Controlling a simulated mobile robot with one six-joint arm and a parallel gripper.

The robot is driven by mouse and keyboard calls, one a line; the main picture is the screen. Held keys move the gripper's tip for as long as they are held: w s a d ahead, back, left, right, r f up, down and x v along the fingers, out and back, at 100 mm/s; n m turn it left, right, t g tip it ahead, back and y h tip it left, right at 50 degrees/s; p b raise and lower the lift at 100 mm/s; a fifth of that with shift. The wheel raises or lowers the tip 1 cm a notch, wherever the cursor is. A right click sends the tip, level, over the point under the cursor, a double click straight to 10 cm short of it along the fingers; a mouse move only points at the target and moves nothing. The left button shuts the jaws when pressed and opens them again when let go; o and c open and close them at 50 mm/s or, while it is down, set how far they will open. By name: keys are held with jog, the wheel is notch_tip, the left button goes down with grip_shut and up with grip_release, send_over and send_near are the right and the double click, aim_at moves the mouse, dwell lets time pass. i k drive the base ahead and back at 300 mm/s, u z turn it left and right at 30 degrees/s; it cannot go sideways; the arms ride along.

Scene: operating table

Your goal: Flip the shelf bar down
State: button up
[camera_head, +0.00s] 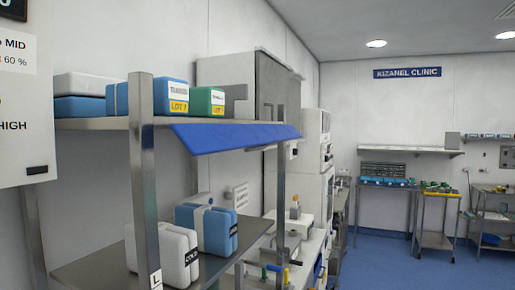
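The shelf bar is a long blue flap (238,136) along the front edge of the upper shelf (95,124) of a metal rack. It slants outward from the shelf edge, its right part passing by the right rack post (280,180). A blue box (172,98) labelled LOT 7 and a green box (207,101) stand on the upper shelf behind it. My gripper is not in view, and nothing is seen touching the bar.
A white pack (165,252) and a blue pack (207,228) sit on the lower shelf (95,268). The front metal post (146,190) rises at left. White equipment (312,175) stands behind the rack. Blue floor (385,262) is open at right, before carts (437,195).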

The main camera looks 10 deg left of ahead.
aim_at(198, 139)
jog(key=u, duration=0.1)
jog(key=k, duration=0.25)
jog(key=u, duration=0.75)
jog(key=i, duration=0.3)
jog(key=z, duration=0.05)
